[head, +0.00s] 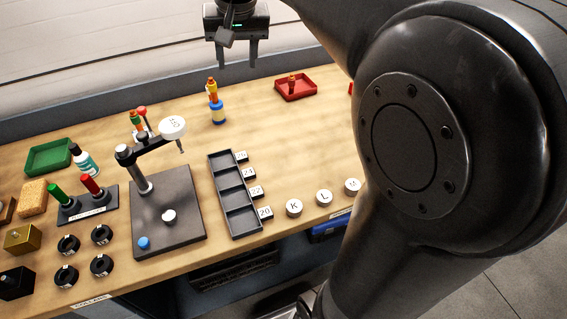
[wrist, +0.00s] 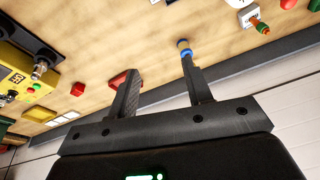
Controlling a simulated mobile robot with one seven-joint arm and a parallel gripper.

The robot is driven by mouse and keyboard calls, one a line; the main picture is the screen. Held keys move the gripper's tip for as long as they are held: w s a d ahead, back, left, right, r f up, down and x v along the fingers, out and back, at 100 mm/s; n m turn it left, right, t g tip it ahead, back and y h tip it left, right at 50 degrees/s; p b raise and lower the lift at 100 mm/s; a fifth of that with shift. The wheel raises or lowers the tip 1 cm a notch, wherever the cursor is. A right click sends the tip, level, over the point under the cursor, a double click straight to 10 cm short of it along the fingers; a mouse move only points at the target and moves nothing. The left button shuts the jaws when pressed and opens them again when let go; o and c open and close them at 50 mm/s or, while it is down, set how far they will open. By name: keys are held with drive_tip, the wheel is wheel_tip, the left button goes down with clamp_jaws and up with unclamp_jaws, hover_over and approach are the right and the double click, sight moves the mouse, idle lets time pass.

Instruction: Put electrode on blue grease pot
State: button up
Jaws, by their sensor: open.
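The blue grease pot (head: 218,115) stands upright towards the back of the bench, with a pale band round it. A slim yellow-and-orange piece (head: 212,88), which looks like the electrode, stands upright on top of it. In the wrist view the blue pot (wrist: 184,46) shows just beyond one fingertip; the piece on it is hard to make out there. My gripper (head: 238,65) is open and empty, raised above the bench, behind and right of the pot in the head view. Its two fingers (wrist: 160,66) are apart with nothing between them.
A red tray (head: 296,95) holding a small red-and-orange piece (head: 291,83) lies right of the pot. A dark stand with a white-headed arm (head: 172,127), another orange-and-green piece (head: 136,120) and a black compartment tray (head: 239,217) are nearby. Bench between pot and red tray is clear.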

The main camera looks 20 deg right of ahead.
drive_tip(key=s+f+t, duration=0.1)
drive_tip(key=s+f, duration=0.2)
drive_tip(key=s, duration=0.4)
drive_tip(key=s+f+n, duration=0.1)
drive_tip(key=s+f, duration=0.3)
drive_tip(key=s, duration=0.3)
drive_tip(key=s+d+f+n+t, duration=0.1)
drive_tip(key=s+f, duration=0.3)
drive_tip(key=s, duration=0.3)
drive_tip(key=shift+s+t, duration=0.15)
drive_tip(key=shift+t, duration=0.15)
